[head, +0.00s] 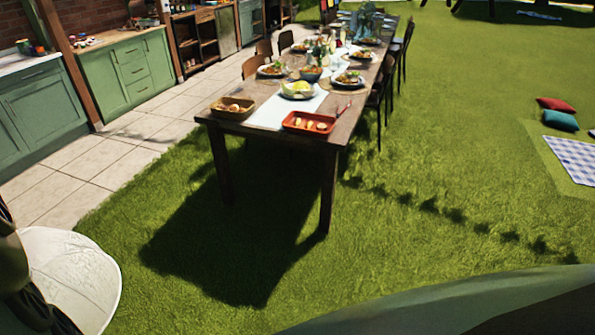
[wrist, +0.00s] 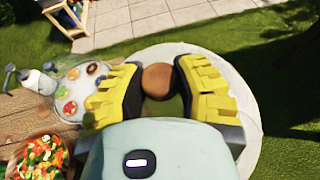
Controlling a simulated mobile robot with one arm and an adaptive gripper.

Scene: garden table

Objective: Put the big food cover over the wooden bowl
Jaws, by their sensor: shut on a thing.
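The big food cover (head: 72,283) is a white dome at the lower left of the head view, held off to the side of the table. In the wrist view the cover (wrist: 226,66) lies behind my gripper (wrist: 158,84). The yellow fingers are shut on its round brown knob.
The long wooden table (head: 262,96) carries a red tray (head: 309,123), a pale bowl (head: 298,92) and several plates. Chairs line both sides. Grass lies open in front.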

